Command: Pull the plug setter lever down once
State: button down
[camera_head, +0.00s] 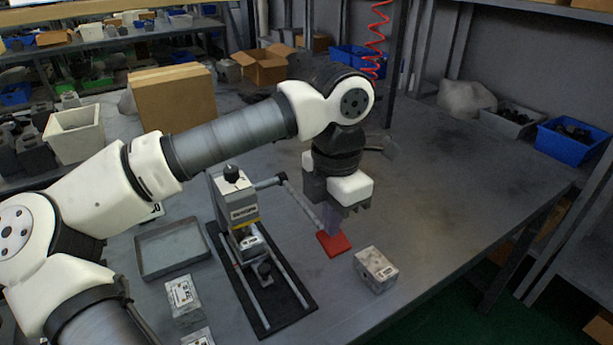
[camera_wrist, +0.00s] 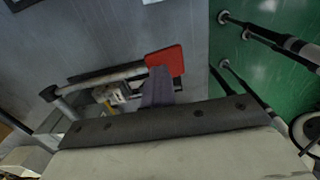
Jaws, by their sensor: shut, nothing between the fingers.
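The plug setter (camera_head: 237,208) is a grey press with a black knob on top, standing on a black base with two rails. A metal block (camera_head: 252,243) sits beneath its head. Its lever (camera_head: 303,202) is a metal bar reaching right, with a flat red plate (camera_head: 333,243) at its end. The lever (camera_wrist: 105,77) and red plate (camera_wrist: 166,60) also show in the wrist view. My gripper (camera_head: 332,228) points down with its fingers shut and empty, right at the red plate. In the wrist view the fingertips (camera_wrist: 158,78) overlap the plate's edge; I cannot tell whether they touch.
A valve block (camera_head: 376,268) stands right of the press, and another (camera_head: 183,297) stands left of it. An empty grey tray (camera_head: 170,248) lies to the left. Cardboard boxes (camera_head: 174,98) stand behind my arm.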

notch_tip(320, 180, up, 12)
jog(key=p, duration=0.7)
jog(key=shift+f, duration=0.15)
dwell(0.4)
